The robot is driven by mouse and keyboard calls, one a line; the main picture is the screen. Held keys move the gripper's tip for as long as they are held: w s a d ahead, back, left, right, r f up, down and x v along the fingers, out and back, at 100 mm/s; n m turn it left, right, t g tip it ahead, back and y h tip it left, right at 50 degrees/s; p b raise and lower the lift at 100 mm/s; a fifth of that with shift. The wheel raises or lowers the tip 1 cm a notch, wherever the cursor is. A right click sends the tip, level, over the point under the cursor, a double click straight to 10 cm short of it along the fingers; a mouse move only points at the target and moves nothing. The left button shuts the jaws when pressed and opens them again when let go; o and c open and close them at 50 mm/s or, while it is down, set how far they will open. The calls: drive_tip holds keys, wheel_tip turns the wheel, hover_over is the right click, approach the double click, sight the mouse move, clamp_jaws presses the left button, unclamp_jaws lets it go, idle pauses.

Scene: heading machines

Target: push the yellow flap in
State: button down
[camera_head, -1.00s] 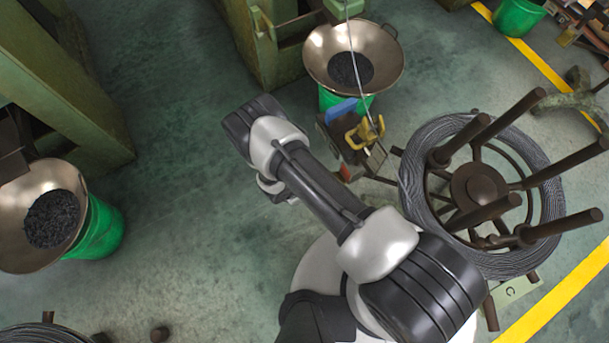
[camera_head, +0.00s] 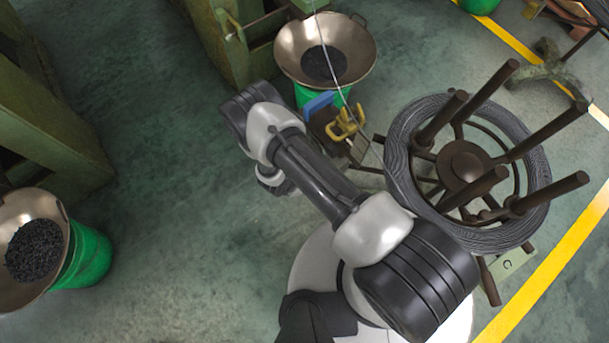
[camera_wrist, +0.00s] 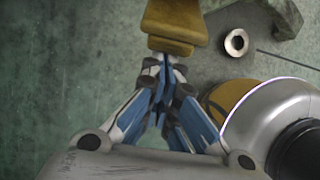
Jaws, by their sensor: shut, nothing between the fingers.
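A yellow flap-like piece (camera_wrist: 174,24) is at the top of the wrist view, with a lower lip facing my gripper. My gripper (camera_wrist: 164,62) has its blue-and-grey fingers together and empty. The fingertips overlap the lower edge of the piece in the picture; I cannot tell whether they touch it. My gripper is hidden in the head view.
A wire coil (camera_head: 402,160) on a dark spoked reel stands right of my arm. A metal bowl (camera_head: 355,45) on a green bucket stands behind the stand, another (camera_head: 28,205) at left. A thin wire crosses near the stand. Green floor left of my arm is clear.

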drive_tip(key=shift+r, duration=0.15)
drive_tip(key=d+r+p, duration=0.1)
drive_tip(key=w+d+r+p, duration=0.1)
drive_tip(key=r+p, duration=0.1)
drive_tip(key=w+d+r+p, duration=0.1)
drive_tip(key=shift+r, duration=0.25)
drive_tip(key=shift+w+d+r+p, duration=0.7)
drive_tip(key=shift+w+d+p, duration=0.05)
drive_tip(key=shift+d, duration=0.2)
drive_tip(key=shift+w+d+r, duration=0.15)
drive_tip(key=shift+w+d, duration=0.05)
drive_tip(key=shift+d, duration=0.25)
drive_tip(key=v, duration=1.2)
drive_tip(key=shift+a, duration=0.1)
